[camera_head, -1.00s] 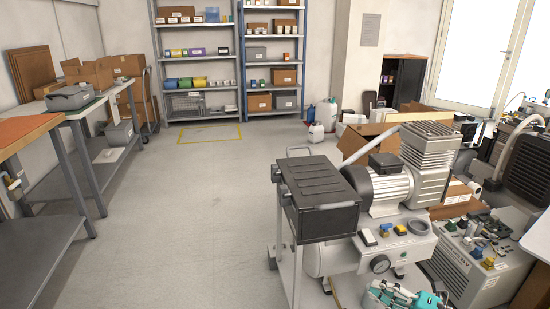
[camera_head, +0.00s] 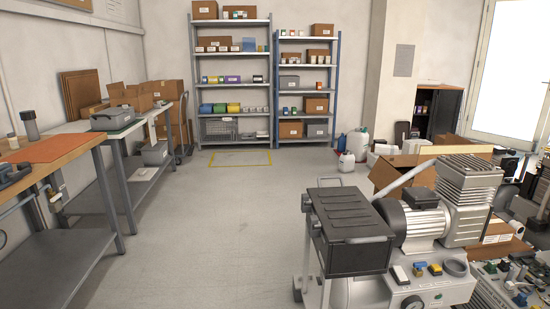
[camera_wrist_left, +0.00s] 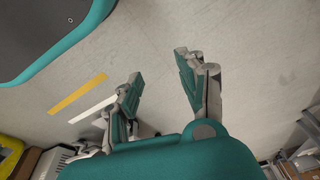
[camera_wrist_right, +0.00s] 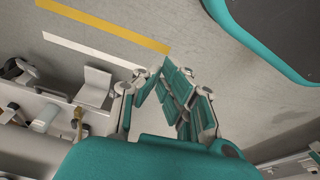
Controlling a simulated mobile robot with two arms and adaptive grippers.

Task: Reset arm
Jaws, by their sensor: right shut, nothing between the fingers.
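My left gripper (camera_wrist_left: 160,78) shows in the left wrist view. Its two teal and grey fingers stand apart with only grey floor between them, and it is empty. My right gripper (camera_wrist_right: 170,78) shows in the right wrist view. Its teal fingers are close together, shut with nothing held, above the grey floor. Neither gripper shows in the head view now. The arms' full pose is hidden from these views.
A cart with a black top (camera_head: 352,225) stands close in front, beside a compressor (camera_head: 425,220). A workbench (camera_head: 60,150) runs along the left. Shelves (camera_head: 233,80) stand at the back. The middle floor (camera_head: 225,220) is clear. Clutter fills the right.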

